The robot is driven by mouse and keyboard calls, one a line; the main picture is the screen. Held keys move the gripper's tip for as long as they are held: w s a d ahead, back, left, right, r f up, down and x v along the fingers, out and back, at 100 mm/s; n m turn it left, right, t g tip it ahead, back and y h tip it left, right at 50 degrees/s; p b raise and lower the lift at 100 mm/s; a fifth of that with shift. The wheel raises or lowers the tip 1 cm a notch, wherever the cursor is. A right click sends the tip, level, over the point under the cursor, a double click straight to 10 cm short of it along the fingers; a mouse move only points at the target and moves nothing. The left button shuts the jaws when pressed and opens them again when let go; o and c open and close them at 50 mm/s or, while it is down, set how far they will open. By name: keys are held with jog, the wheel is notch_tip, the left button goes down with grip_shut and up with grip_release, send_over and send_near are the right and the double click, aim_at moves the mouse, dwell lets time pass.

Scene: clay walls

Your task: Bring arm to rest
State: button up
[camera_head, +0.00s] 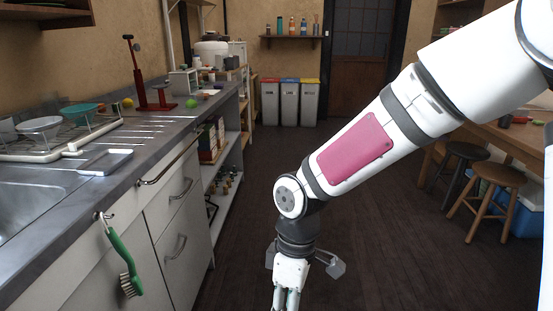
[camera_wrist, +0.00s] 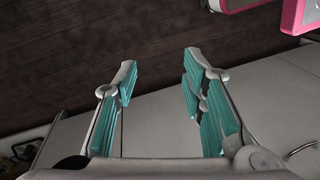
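My gripper (camera_head: 286,300) hangs at the bottom of the head view, pointing down over the dark floor, with its fingertips cut off by the frame edge. My arm reaches in from the upper right and bends down at the wrist. In the wrist view my gripper (camera_wrist: 160,75) has its two teal-padded fingers well apart, with nothing between them. It is to the right of the white cabinets (camera_head: 173,215), and no contact with them shows.
The counter (camera_head: 150,135) runs along the left, with a dish rack (camera_head: 60,140) on it. A green brush (camera_head: 122,262) hangs from the counter side. Stools (camera_head: 493,180) stand at right by a wooden table. Bins (camera_head: 289,102) stand at the back. The middle floor (camera_head: 245,180) is clear.

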jog(key=s+d+r+m+t+h, duration=0.1)
jog(key=s+d+r+m+h, duration=0.1)
jog(key=s+d+r+m, duration=0.35)
jog(key=s+d+r+m+h, duration=0.1)
jog(key=s+d+r+m, duration=0.1)
jog(key=d+r, duration=0.5)
jog(key=s+d+r+m+t+y, duration=0.1)
jog(key=s+d+r+m, duration=0.1)
jog(key=s+m, duration=0.35)
jog(key=s+d+r+m+y, duration=0.1)
jog(key=s+d+r+m, duration=0.15)
jog(key=s, duration=0.55)
notch_tip(320, 180, up, 34)
jog(key=n+t+p, duration=0.1)
jog(key=t+p, duration=0.3)
jog(key=p, duration=2.9)
jog(key=shift+r, duration=0.15)
